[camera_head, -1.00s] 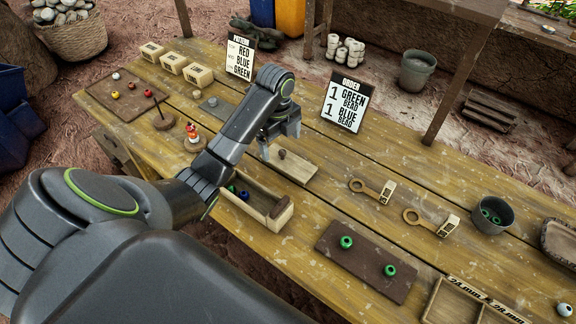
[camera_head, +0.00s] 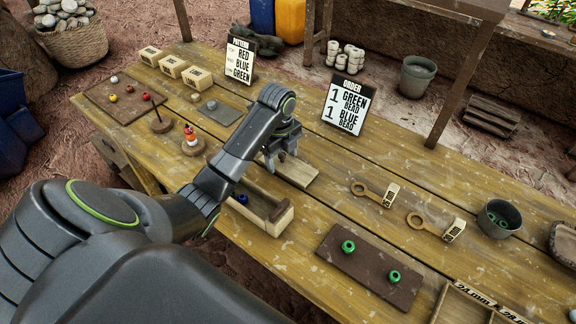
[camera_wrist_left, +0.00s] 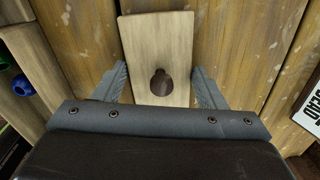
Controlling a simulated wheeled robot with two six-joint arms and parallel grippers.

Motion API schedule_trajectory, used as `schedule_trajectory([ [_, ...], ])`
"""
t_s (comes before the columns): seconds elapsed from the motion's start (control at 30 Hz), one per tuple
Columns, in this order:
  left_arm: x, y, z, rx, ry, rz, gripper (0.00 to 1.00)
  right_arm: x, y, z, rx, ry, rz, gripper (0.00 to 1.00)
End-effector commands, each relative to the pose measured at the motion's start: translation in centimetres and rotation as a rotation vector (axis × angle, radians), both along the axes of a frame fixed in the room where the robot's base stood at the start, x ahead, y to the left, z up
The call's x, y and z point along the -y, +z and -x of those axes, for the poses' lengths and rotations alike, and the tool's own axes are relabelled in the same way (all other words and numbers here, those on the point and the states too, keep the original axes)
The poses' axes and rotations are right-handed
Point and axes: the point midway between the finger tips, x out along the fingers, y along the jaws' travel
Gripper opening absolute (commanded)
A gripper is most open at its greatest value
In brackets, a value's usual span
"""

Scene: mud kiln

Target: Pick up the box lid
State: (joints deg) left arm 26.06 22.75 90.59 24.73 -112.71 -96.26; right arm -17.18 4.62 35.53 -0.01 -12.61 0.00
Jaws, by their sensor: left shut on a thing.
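The box lid (camera_head: 300,173) is a flat pale wooden board lying by the open box on the table. In the left wrist view the lid (camera_wrist_left: 157,38) shows a dark round knob (camera_wrist_left: 161,83) on its top. My left gripper (camera_head: 280,161) is down at the lid, with one finger along each long side; it also shows in the left wrist view (camera_wrist_left: 160,72). It is shut on the lid. I cannot tell whether the lid is clear of the table. The open wooden box (camera_head: 281,217) is partly hidden by my left arm. My right gripper is not in view.
A blue bead (camera_head: 243,198) shows in the box. The order sign (camera_head: 347,104) stands behind the lid. Two wooden gauges (camera_head: 376,194) lie to the right. A dark board (camera_head: 368,268) with two green beads lies in front. A grey cup (camera_head: 498,217) stands farther right.

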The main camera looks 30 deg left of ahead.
Motion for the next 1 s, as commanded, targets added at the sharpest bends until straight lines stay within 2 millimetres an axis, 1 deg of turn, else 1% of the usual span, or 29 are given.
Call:
schedule_trajectory([
  [0.23,0.0,0.1,0.0,0.000,0.000,-0.001,0.42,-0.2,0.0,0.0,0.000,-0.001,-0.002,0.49],
  [0.33,0.0,0.6,0.0,0.001,0.000,-0.001,0.42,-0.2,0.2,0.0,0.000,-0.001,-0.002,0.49],
  [0.47,-0.1,2.0,-0.1,0.004,0.000,-0.002,0.42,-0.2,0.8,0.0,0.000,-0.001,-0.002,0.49],
  [0.53,-0.1,3.2,-0.1,0.003,0.000,-0.001,0.42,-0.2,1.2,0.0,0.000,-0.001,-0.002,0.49],
  [0.67,0.0,4.7,0.0,0.000,0.001,0.000,0.42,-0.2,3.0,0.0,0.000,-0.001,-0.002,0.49],
  [0.9,0.0,8.1,0.0,0.000,0.001,0.000,0.42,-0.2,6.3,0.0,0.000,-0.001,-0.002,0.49],
  [1.0,0.0,9.2,0.0,0.000,0.001,0.001,0.42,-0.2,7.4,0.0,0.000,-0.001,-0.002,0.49],
])
